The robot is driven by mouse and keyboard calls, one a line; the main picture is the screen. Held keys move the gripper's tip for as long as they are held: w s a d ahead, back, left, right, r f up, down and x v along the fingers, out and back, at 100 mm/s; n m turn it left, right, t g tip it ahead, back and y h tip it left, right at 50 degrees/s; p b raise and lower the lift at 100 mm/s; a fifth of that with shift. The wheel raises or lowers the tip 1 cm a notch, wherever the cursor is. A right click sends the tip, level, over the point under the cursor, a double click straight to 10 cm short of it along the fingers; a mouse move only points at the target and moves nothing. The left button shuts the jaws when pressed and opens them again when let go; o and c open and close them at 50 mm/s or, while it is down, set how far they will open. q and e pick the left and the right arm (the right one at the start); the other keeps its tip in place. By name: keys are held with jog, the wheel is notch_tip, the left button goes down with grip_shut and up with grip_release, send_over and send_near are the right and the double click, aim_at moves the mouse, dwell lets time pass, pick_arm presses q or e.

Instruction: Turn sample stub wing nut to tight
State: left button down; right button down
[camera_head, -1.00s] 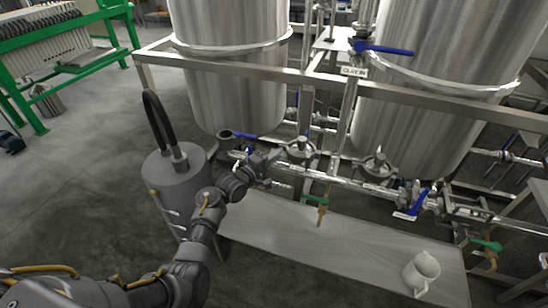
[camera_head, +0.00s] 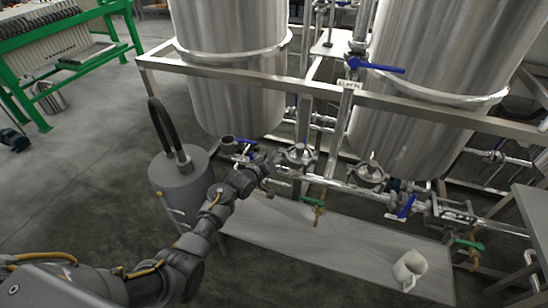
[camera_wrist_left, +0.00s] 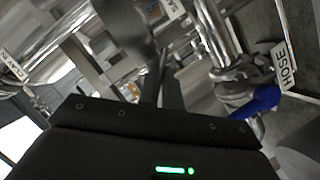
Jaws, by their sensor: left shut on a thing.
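My left gripper (camera_head: 272,162) reaches to the pipe run below the left tank, close beside a round steel clamp fitting (camera_head: 298,156). It is shut on a small part there, apparently the sample stub wing nut, which the fingers hide. In the left wrist view the dark narrow fingers (camera_wrist_left: 165,85) point up at blurred steel pipework. I cannot tell the nut's angle. My right gripper is not in view.
Blue valve handles (camera_head: 405,207) (camera_wrist_left: 256,101) and a green-handled tap (camera_head: 314,203) stick out nearby. A "HOSE" label (camera_wrist_left: 284,62) hangs close by. A grey cylinder (camera_head: 181,188) stands beside my arm. A white jug (camera_head: 410,268) stands on the low steel shelf (camera_head: 335,250).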

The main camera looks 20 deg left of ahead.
pick_arm(q)
jog(key=m+y+p, duration=0.1)
jog(key=m, duration=0.1)
jog(key=m+y+p, duration=0.1)
jog(key=m, duration=0.1)
jog(key=m+y+p, duration=0.1)
jog(key=m+y, duration=0.1)
jog(key=shift+d+r+g, duration=0.1)
jog(key=shift+d+g, duration=0.2)
jog(key=shift+d, duration=0.05)
dwell(0.4)
jog(key=c, duration=1.6)
grip_release()
